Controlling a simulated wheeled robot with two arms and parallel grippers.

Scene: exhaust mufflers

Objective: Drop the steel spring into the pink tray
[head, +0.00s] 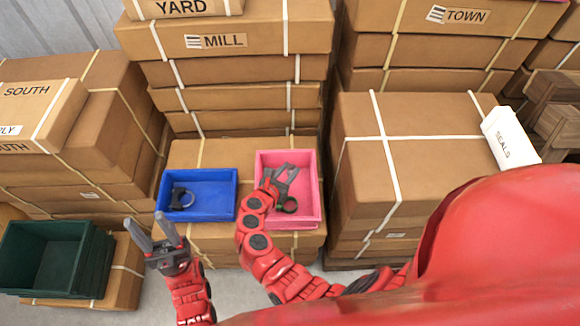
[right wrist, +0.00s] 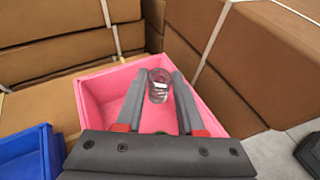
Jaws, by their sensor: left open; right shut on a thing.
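The steel spring (right wrist: 158,85) shows in the right wrist view as a shiny coiled cylinder between the fingertips of my right gripper (right wrist: 156,88). That gripper is shut on it, above the pink tray (right wrist: 88,92). In the head view my right gripper (head: 286,170) is over the pink tray (head: 312,215); I cannot make out the spring there. My left gripper (head: 167,229) is open and empty, in front of the blue tray and left of the pink one.
A blue tray (head: 208,177) holding a dark clamp-like ring (head: 181,199) stands left of the pink tray on a carton. A dark green crate (head: 45,258) is at far left. Tall carton stacks (head: 230,40) rise behind. A white box (head: 511,135) marked SEALS is at right.

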